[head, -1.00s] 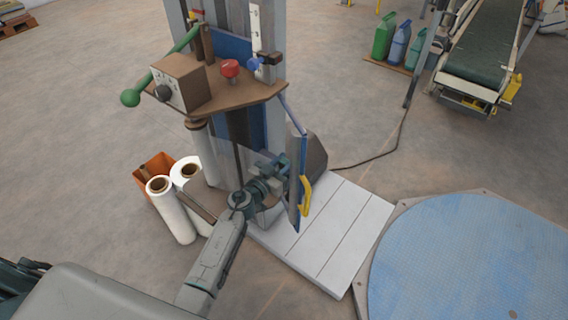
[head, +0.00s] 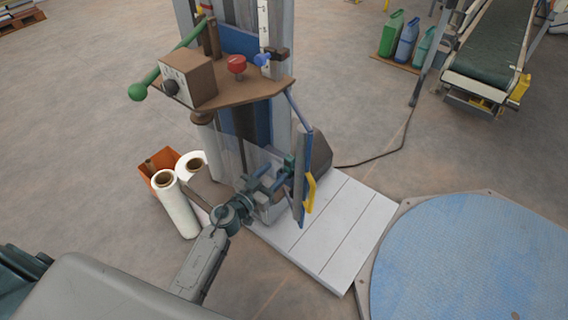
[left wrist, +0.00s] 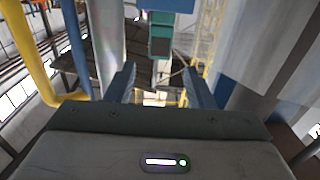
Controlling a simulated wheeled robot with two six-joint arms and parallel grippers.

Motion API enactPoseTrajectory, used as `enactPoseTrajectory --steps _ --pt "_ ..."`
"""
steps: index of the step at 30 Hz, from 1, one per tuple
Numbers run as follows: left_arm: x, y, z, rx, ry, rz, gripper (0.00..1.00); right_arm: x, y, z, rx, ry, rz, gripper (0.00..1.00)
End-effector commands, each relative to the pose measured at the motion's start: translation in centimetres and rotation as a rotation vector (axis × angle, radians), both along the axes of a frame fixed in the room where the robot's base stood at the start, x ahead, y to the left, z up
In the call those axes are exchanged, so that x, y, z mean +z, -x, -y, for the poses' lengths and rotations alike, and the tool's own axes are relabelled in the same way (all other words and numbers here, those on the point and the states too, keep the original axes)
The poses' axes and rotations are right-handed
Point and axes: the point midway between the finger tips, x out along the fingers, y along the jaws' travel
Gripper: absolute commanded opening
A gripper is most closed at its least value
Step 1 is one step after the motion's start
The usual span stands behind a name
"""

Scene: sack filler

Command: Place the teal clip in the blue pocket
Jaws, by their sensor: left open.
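My left gripper (head: 272,180) is open in front of the filler column, left of the blue-edged door (head: 301,185) with a yellow handle. A small teal piece, which looks like the teal clip (head: 290,163), shows just beyond its fingertips. In the left wrist view the teal clip (left wrist: 161,36) is ahead of the open fingers (left wrist: 160,88), apart from them, with a blue part directly above it. Nothing is between the fingers. I cannot make out the blue pocket for certain. My right gripper is not in view.
A brown shelf (head: 225,92) with a control box, red knob and green-ended lever juts out above the gripper. White film rolls (head: 176,205) and an orange bin (head: 155,168) stand left. A pale slatted platform (head: 335,230) and blue round plate (head: 470,260) lie right.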

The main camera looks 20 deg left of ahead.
Motion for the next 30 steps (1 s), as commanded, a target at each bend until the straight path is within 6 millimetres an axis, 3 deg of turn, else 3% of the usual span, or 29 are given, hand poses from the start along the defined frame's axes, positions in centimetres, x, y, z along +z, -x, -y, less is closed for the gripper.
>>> enactPoseTrajectory --steps 3,7,17,20,23,26,30 --pt "-0.2 2.1 -0.7 -0.001 -0.002 -0.002 0.48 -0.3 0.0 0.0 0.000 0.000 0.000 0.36" --pt "-0.1 3.4 -1.2 -0.001 -0.001 0.000 0.48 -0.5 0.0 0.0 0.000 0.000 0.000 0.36" --pt "-0.1 4.0 -1.4 0.000 0.000 0.000 0.48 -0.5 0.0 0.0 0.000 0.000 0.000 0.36" --pt "-1.7 4.1 -1.8 0.020 0.000 -0.024 0.48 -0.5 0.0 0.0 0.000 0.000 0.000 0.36" --pt "-6.8 4.8 -3.2 0.082 -0.006 -0.102 0.48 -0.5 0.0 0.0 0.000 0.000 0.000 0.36" --pt "-14.9 7.1 -5.3 0.179 -0.032 -0.244 0.48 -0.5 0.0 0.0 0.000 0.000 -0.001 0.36" --pt "-27.3 13.8 -8.2 0.305 -0.107 -0.505 0.48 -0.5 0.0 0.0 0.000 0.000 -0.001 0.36"
